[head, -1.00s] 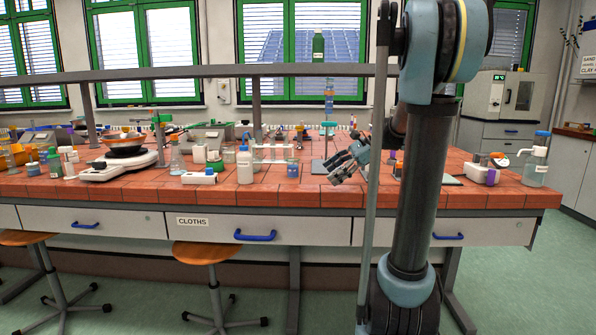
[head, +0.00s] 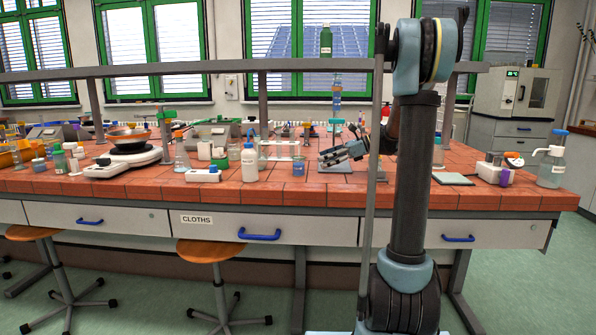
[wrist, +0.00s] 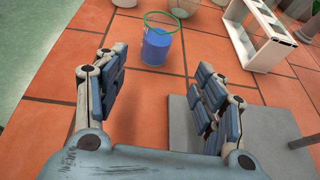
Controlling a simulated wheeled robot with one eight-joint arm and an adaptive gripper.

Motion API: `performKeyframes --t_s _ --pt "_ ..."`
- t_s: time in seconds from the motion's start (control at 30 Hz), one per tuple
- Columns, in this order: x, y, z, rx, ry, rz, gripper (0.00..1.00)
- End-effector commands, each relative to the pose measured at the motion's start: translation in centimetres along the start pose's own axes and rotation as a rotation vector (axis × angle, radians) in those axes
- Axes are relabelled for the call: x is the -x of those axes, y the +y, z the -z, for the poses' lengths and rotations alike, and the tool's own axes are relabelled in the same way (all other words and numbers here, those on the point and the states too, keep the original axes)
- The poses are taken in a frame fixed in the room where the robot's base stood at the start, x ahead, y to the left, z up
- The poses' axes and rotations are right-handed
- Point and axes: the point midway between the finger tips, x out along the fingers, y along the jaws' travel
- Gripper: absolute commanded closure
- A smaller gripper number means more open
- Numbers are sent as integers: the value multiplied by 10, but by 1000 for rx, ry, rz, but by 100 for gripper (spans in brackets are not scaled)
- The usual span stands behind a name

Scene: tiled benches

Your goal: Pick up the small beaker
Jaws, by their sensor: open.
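The small beaker (head: 299,166), holding blue liquid, stands upright on the red tiled bench (head: 275,200). In the wrist view the beaker (wrist: 155,47) is near the top middle, with a green-edged clear rim. My gripper (head: 327,158) is just right of it in the head view, low over the bench with its fingers pointing left. In the wrist view my gripper (wrist: 160,77) is open and empty. The beaker lies ahead of the fingertips, roughly in line with the gap, apart from both fingers.
A white rack (wrist: 265,38) stands right of the beaker. A grey stand base (wrist: 185,130) lies under the right finger. A white wash bottle (head: 249,163) stands left of the beaker. A shelf rail (head: 200,70) crosses above the bench. Bare tiles lie in front of the beaker.

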Motion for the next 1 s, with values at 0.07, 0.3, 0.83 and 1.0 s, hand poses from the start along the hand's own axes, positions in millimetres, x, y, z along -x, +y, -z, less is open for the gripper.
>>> performKeyframes --t_s 0.07,0.3,0.83,1.0 --pt "-15 1 0 1 0 -3 37" --pt "-44 1 0 1 0 0 37" --pt "-91 6 -2 2 1 -3 37" --pt "-101 6 -2 0 1 0 37"
